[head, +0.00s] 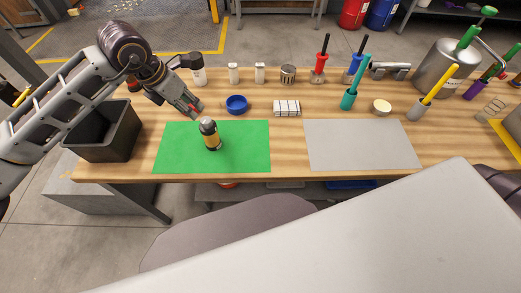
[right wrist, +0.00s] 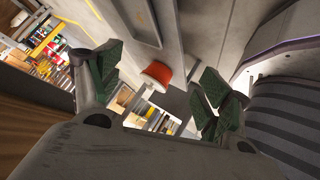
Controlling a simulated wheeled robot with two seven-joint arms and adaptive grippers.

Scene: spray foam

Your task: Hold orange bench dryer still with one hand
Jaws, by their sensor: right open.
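An orange and black cylinder with a grey rounded top, which looks like the bench dryer (head: 211,140), stands on the green mat (head: 245,155) in the head view. My left gripper (head: 195,112) is above the table just behind and left of it, apart from it. Its fingers are too small to tell whether they are parted. My right gripper (right wrist: 165,90) is open and empty in the right wrist view, with its green-padded fingers wide apart. It does not show in the head view, and the dryer does not show in the right wrist view.
A dark open bin (head: 125,135) stands at the table's left end. A blue bowl (head: 236,104) and a striped white block (head: 287,108) lie behind the green mat. The grey mat (head: 360,150) is bare. Several brushes, cups and a metal pot (head: 440,70) crowd the back right.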

